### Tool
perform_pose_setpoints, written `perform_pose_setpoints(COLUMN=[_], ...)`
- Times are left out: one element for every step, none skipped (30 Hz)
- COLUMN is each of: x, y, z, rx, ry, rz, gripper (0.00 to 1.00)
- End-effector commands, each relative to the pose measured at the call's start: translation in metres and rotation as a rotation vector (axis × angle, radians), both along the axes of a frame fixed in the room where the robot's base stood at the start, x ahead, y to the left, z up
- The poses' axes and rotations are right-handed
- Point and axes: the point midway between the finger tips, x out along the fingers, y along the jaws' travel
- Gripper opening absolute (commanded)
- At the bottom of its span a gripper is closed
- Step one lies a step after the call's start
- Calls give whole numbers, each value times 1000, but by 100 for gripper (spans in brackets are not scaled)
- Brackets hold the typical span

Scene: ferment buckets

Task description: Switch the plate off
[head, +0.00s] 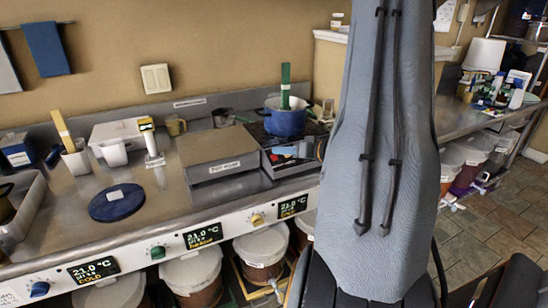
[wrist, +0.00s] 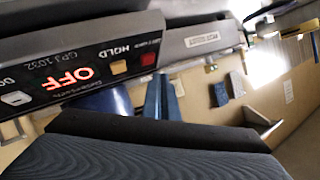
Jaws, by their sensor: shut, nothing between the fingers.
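A control panel with a lit red display (wrist: 68,80) reading OFF fills the upper left of the wrist view. It carries an orange button (wrist: 119,67), a red button (wrist: 148,59) and a pale key (wrist: 15,98). In the head view a blue pot (head: 284,122) stands on a low unit right of the grey hot plate box (head: 215,155). The hot plate label (wrist: 205,40) also shows in the wrist view. My gripper (wrist: 150,138) is a dark shape along the bottom of the wrist view, apart from the panel in the picture and shut, holding nothing. My arm hides it in the head view.
A steel counter (head: 165,195) carries a blue disc (head: 117,203), a white box (head: 118,138) and a spatula holder (head: 77,160). Its front has displays and knobs, with several lidded buckets (head: 190,270) below. Tiled floor (head: 490,225) is open at right.

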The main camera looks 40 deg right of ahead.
Motion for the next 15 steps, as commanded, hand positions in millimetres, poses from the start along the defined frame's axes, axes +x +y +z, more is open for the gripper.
perform_pose_setpoints(x=[-3,-4,-6,-7,-8,-9,-10,-11,-13,-14,-15,-17,-18,-19,-20], y=[0,0,1,1,1,2,2,2,2,3,3,3,4,4,4], z=[7,9,12,14,16,19,21,23,26,28,30,32,34,36,39], rx=[1,0,0,1,1,1,1,1,1,1,1,1,1,1,1], ry=[0,0,0,1,1,1,1,1,1,1,1,1,1,1,1], rz=[0,0,0,-1,-1,-1,-1,-1,-1,-1,-1,-1,-1,-1,-1], gripper=[0,0,0,0,0,0,0,0,0,0,0,0,0,0,0])
